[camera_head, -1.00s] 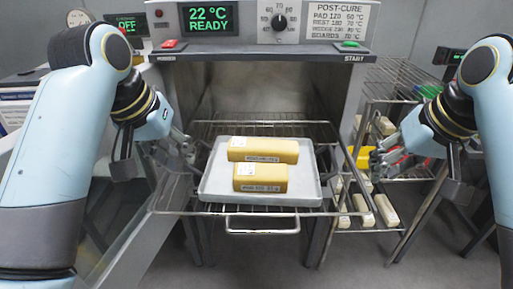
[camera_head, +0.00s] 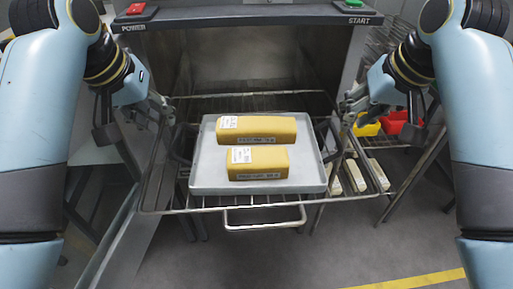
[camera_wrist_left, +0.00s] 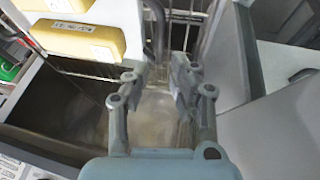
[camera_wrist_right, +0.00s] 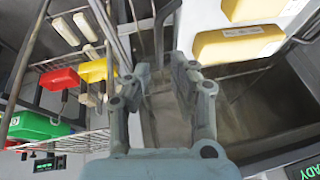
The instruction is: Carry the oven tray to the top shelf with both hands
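The grey oven tray (camera_head: 208,172) lies on a wire rack (camera_head: 150,190) pulled out in front of the open oven (camera_head: 245,75). It carries two tan labelled blocks, a longer one behind (camera_head: 265,130) and a shorter one in front (camera_head: 258,163). My left gripper (camera_head: 165,115) is left of the tray and apart from it; in the left wrist view its fingers (camera_wrist_left: 155,75) are spread and empty. My right gripper (camera_head: 350,108) is right of the tray, apart from it; in the right wrist view its fingers (camera_wrist_right: 160,75) are spread and empty. Dark handles show at the tray's sides.
A wire shelf rack with pale bars (camera_head: 355,175) stands at the right. Yellow (camera_head: 367,126) and red (camera_head: 398,122) bins sit behind my right gripper. The rack's front handle (camera_head: 265,222) sticks out toward me. A yellow line (camera_head: 420,281) marks the floor.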

